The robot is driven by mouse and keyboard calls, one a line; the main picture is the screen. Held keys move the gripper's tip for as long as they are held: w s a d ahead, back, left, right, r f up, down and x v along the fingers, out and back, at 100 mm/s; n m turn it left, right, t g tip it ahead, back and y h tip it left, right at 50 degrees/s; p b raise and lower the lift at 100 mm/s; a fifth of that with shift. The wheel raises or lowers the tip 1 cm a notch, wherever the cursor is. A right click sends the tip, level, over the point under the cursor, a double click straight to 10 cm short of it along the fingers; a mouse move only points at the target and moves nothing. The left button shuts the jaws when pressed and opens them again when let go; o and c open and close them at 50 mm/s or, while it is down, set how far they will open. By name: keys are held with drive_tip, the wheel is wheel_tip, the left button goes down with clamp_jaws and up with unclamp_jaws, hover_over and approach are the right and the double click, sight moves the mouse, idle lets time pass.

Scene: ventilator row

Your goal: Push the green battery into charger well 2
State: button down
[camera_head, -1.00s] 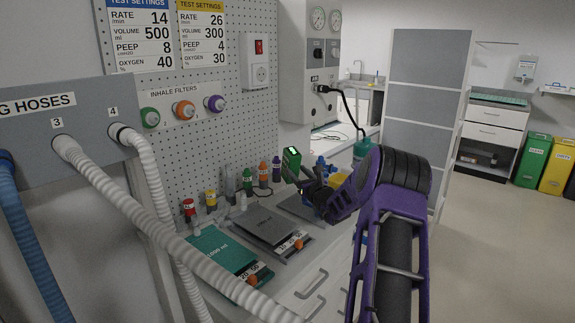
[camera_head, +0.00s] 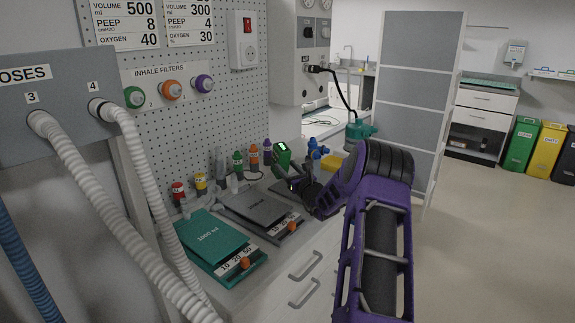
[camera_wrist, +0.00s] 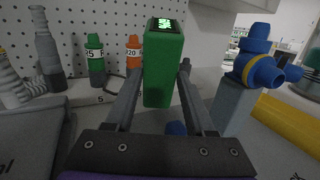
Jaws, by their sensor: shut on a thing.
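The green battery (camera_head: 283,154) is a tall green block with a lit display at its top. It stands upright beyond the grey test lung, near the pegboard wall. My gripper (camera_head: 286,172) is shut on it. In the wrist view the battery (camera_wrist: 164,72) sits between the two dark fingers of my gripper (camera_wrist: 159,78), its display facing up. I cannot make out the charger or well 2. Whatever is directly below and behind the battery is hidden by the battery and my fingers.
Several coloured valves, among them an orange one (camera_head: 253,157), stand left of the battery. A blue fitting on a grey post (camera_wrist: 257,70) stands close on the right, with a yellow item (camera_wrist: 283,122) beside it. A teal test lung (camera_head: 208,240) lies nearer on the counter.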

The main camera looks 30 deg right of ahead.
drive_tip(key=shift+f, duration=0.5)
drive_tip(key=shift+c, duration=1.2)
unclamp_jaws()
drive_tip(key=shift+o, duration=0.3)
drive_tip(key=shift+f, duration=0.2)
drive_tip(key=s, duration=0.5)
drive_tip(key=s+a, duration=0.1)
drive_tip(key=s, duration=0.5)
drive_tip(key=s+f, duration=0.1)
drive_tip(key=s, duration=0.4)
drive_tip(key=shift+s+a+p, duration=0.2)
drive_tip(key=shift+a+p, duration=0.05)
drive_tip(key=shift+p, duration=0.1)
drive_tip(key=shift+s+a, duration=0.1)
drive_tip(key=shift+s, duration=0.3)
wheel_tip(320, 180, up, 8)
drive_tip(key=p, duration=0.5)
drive_tip(key=shift+p, duration=0.3)
drive_tip(key=shift+f, duration=0.1)
